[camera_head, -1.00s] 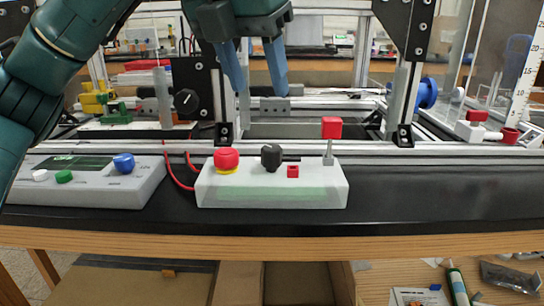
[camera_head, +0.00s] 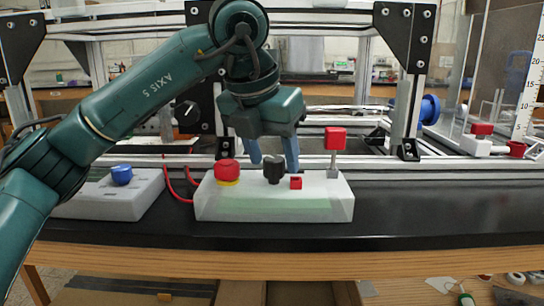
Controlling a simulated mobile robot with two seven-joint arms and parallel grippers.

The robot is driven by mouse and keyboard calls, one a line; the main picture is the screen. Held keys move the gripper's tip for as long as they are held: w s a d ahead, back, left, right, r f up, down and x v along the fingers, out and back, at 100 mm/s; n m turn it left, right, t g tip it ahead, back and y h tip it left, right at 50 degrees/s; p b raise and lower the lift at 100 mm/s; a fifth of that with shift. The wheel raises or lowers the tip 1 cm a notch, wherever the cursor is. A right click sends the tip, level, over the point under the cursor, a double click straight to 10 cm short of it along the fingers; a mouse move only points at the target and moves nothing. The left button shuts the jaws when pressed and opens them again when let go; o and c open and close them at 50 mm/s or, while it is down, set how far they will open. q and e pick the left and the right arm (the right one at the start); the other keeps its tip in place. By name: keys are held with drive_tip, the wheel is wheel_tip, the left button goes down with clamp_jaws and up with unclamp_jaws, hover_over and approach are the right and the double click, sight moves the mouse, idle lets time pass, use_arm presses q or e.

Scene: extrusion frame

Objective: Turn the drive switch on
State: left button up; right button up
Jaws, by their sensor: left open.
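A white control box (camera_head: 320,209) stands near the front of the black bench. On its top, from left to right, are a red mushroom button (camera_head: 227,170) with a yellow base, a black rotary knob (camera_head: 273,170), a small red part (camera_head: 296,182) and an upright grey stalk with a red block (camera_head: 335,139) on top. No label shows which is the drive switch. My left gripper (camera_head: 273,160) is open, with blue fingers pointing down on either side of the black knob in the picture. My right gripper is out of view.
A second control box with a blue knob (camera_head: 121,175) stands left, partly behind my left arm. Red cables (camera_head: 178,186) run between the boxes. Behind is an aluminium extrusion frame with a black dial (camera_head: 187,113) and a blue wheel (camera_head: 430,108). Bench right of the box is clear.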

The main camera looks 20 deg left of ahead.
use_arm(q)
drive_tip(key=c, duration=1)
